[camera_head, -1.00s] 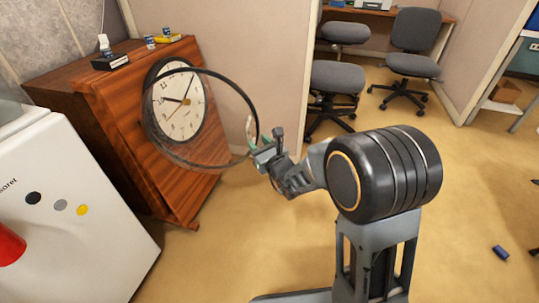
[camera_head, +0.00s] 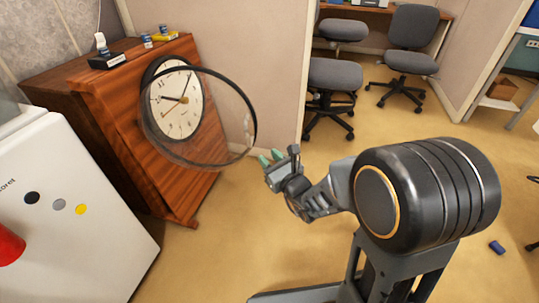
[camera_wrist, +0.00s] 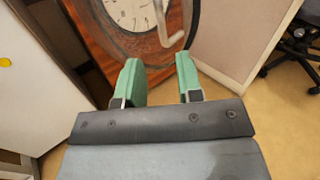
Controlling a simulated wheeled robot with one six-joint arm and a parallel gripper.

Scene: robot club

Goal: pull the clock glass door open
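The clock (camera_head: 175,100) has a white dial and is set in the front of a brown wooden cabinet. Its round glass door (camera_head: 254,124), with a dark rim, stands swung out from the dial. In the wrist view a pale bent handle (camera_wrist: 163,27) shows beyond my fingertips, in front of the clock face (camera_wrist: 130,12). My gripper (camera_head: 270,157) is to the right of the door's rim and apart from it. In the wrist view its two green fingers (camera_wrist: 160,75) are spread with nothing between them.
The wooden cabinet (camera_head: 112,99) carries small bottles and a yellow item on top. A white appliance (camera_head: 85,240) stands at the left. A partition wall (camera_head: 255,50) is behind the door, and office chairs (camera_head: 335,76) stand behind my arm. The carpet at right is mostly clear.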

